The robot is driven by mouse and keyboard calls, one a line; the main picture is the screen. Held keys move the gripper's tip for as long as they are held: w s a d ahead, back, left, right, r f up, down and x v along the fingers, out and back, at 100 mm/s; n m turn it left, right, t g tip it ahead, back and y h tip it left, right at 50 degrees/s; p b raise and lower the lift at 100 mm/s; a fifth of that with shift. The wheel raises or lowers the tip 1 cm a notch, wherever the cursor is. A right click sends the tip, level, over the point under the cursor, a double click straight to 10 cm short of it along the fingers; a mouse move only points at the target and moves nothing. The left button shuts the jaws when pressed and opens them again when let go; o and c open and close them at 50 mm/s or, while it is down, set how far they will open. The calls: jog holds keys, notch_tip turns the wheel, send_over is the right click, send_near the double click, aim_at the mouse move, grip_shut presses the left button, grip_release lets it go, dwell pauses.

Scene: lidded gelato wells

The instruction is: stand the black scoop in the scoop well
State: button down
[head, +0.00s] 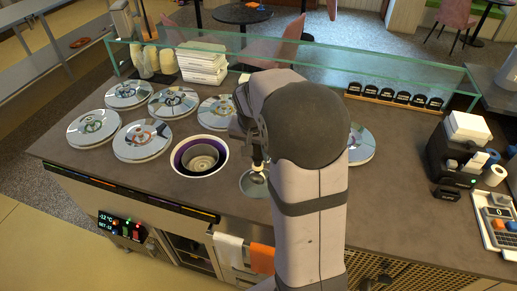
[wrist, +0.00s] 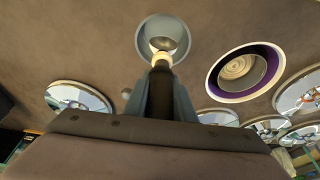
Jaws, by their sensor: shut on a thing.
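The black scoop shows in the wrist view (wrist: 161,92) with its dark handle between the two grey fingers of my gripper (wrist: 162,78). Its pale, shiny end points away from me and overlaps the scoop well (wrist: 180,32), a round grey metal cup set in the counter. I cannot tell how deep the end is inside the well. In the head view, the scoop well (head: 246,188) lies just below my gripper (head: 257,160), partly hidden behind my arm. The shiny scoop end (head: 257,171) shows at the well; the handle is mostly hidden there.
An uncovered gelato well (head: 178,157) with a purple inside is left of the scoop well. Several lidded wells (head: 91,127) spread across the counter's left part, and one lid (head: 361,145) is right of my arm. A glass guard (head: 400,73) runs along the back.

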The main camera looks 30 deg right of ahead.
jog(key=shift+g+y, duration=0.3)
jog(key=b+x, duration=0.1)
jog(key=x, duration=0.1)
jog(key=b+x, duration=0.1)
jog(key=x, duration=0.1)
jog(key=s+a+b+x, duration=0.1)
jog(key=x, duration=0.2)
jog(key=shift+f, duration=0.25)
jog(key=shift+w+d+f+g+y+p, duration=0.15)
jog(key=shift+f+p, duration=0.05)
jog(key=shift+f, duration=0.4)
jog(key=shift+w+d+f+g+y+p, duration=0.1)
jog(key=shift+w+d+f+p, duration=0.1)
jog(key=shift+f, duration=0.4)
jog(key=shift+w+d+f+g+y+p, duration=0.15)
jog(key=shift+f, duration=0.45)
jog(key=c, duration=1.4)
grip_release()
notch_tip(320, 180, up, 9)
jog(key=p, duration=0.7)
jog(key=shift+s+a, duration=0.25)
